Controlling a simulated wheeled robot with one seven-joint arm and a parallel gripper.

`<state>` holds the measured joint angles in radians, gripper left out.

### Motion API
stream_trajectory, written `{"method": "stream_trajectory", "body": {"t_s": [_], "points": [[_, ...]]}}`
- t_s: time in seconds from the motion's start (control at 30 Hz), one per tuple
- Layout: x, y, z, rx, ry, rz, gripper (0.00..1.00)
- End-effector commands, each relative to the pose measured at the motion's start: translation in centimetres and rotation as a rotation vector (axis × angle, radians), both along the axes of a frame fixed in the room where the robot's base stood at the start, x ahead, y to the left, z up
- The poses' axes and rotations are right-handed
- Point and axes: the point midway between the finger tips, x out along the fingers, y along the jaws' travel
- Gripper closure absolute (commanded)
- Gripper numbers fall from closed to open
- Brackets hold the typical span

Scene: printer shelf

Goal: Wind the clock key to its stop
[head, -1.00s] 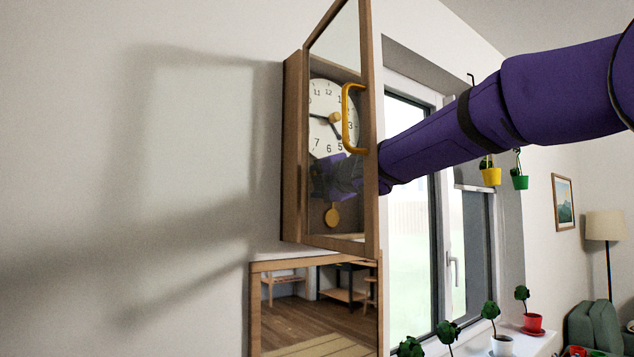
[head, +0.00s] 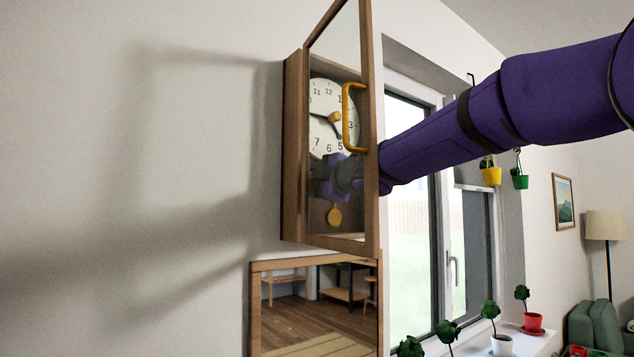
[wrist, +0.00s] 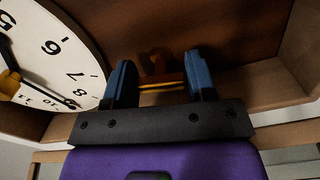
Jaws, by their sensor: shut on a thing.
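The wall clock (head: 292,150) hangs in a wooden case, and its glass door (head: 368,200) with a yellow handle (head: 348,118) stands open. The white dial (head: 322,105) shows through the glass, and it also shows turned over at the left of the wrist view (wrist: 50,58). My gripper (wrist: 160,78) is inside the case below the dial. Its blue fingers are shut on the clock key (wrist: 162,86), of which a thin yellow edge shows between them. The key's full shape and its angle are hard to tell. In the head view my arm and the door partly hide the gripper.
A yellow pendulum bob (head: 335,216) hangs low in the case, under my gripper. The open door stands close to my forearm. A mirror (head: 315,300) is below the clock. The window (head: 415,210) and potted plants (head: 502,343) are to the right.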

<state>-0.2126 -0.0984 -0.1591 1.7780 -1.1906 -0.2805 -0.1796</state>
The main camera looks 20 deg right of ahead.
Motion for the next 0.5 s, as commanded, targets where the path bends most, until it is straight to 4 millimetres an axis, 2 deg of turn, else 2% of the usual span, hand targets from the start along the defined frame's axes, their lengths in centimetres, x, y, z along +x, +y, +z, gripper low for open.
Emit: {"method": "stream_trajectory", "body": {"t_s": [0.2, 0.5], "points": [[0.01, 0.00, -0.22, 0.171, 0.058, 0.000, 0.73], [0.00, 0.03, -0.30, 0.334, 0.112, -0.001, 0.73]]}}
